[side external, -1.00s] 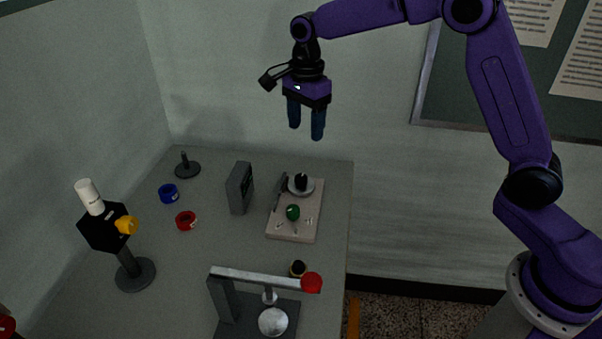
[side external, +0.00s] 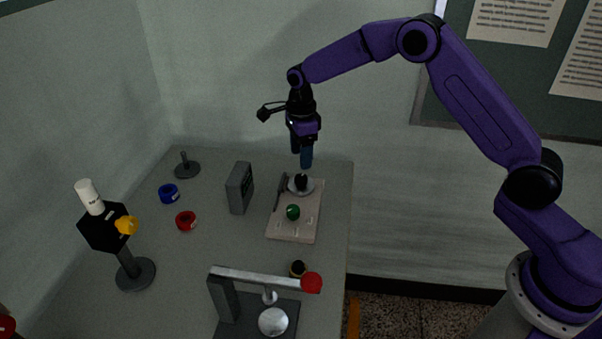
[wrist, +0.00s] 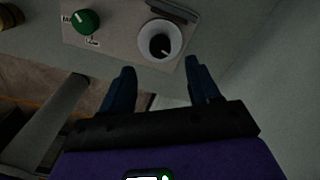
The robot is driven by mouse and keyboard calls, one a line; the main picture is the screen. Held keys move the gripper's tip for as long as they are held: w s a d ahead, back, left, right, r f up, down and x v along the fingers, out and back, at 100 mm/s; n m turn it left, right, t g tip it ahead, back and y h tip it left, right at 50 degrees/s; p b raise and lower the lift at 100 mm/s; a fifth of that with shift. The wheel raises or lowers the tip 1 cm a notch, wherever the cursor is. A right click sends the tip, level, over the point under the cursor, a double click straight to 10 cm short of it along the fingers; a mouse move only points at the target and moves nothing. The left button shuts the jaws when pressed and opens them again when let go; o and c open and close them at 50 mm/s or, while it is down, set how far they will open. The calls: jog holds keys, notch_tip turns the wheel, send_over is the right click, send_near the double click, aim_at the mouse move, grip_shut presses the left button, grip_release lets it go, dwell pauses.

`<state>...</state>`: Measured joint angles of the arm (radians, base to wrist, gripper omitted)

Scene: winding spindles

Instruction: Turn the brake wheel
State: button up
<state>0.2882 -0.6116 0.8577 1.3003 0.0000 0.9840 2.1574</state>
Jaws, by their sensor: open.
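A pale panel (side external: 283,228) lies on the table. It bears a green knob (side external: 292,212) with a white pointer mark and, at its far end, a black knob (side external: 301,180) on a pale round disc (side external: 309,187). No label I can read tells which one is the brake wheel. In the wrist view the green knob (wrist: 85,21) is at upper left and the black knob (wrist: 159,45) on its disc (wrist: 174,33) is just beyond my fingertips. My gripper (side external: 301,159) is open and empty, pointing down above the disc, apart from it.
A dark lever piece (side external: 281,188) stands beside the disc on the panel. A grey box (side external: 239,188) stands left of the panel. A bar with a red end (side external: 312,283) is in front. Blue (side external: 168,194) and red (side external: 185,220) rings lie at left.

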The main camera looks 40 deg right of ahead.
aim_at(301, 177)
notch_tip(301, 177, down, 7)
jog(key=shift+f, duration=0.15)
dwell(0.4)
jog(key=c, duration=1)
jog(key=shift+c, duration=0.2)
jog(key=shift+n, duration=0.3)
